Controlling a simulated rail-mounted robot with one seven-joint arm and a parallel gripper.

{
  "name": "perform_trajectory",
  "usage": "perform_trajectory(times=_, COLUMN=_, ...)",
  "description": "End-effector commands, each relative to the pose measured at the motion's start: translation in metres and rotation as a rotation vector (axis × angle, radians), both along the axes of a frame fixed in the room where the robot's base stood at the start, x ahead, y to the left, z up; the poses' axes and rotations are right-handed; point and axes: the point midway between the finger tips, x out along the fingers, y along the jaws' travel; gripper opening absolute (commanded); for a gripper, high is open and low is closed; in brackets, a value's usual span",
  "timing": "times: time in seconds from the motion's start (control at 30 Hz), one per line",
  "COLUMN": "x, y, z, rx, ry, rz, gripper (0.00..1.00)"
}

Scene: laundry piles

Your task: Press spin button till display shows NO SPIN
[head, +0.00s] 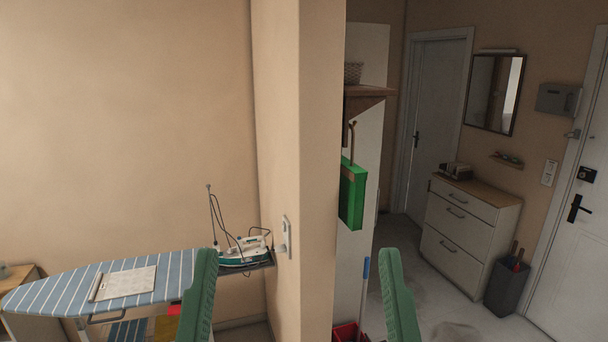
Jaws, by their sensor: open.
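No washing machine, spin button or display is in the head view. My gripper (298,259) shows at the bottom of the picture as two green fingers set wide apart. The lower parts of the fingers are cut off by the picture's bottom edge.
A wall corner (318,150) stands ahead. At left is a striped ironing board (180,278) with an iron (243,252). At right, a white drawer chest (465,232), a dark bin (507,285) and a door (575,215) border grey floor (400,235).

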Motion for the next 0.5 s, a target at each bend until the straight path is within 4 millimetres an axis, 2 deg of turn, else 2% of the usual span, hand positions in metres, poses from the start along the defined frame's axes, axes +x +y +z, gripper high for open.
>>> perform_trajectory(times=0.03, x=0.0, y=0.0, z=0.046, rx=0.001, ry=0.001, rz=0.002, gripper=1.0)
perform_trajectory(times=0.13, x=0.0, y=0.001, z=0.073, rx=0.003, ry=0.001, rz=0.004, gripper=1.0)
perform_trajectory(times=0.27, x=0.0, y=0.001, z=0.086, rx=0.005, ry=0.002, rz=0.006, gripper=1.0)
perform_trajectory(times=0.5, x=0.0, y=0.001, z=0.083, rx=0.006, ry=0.002, rz=0.007, gripper=1.0)
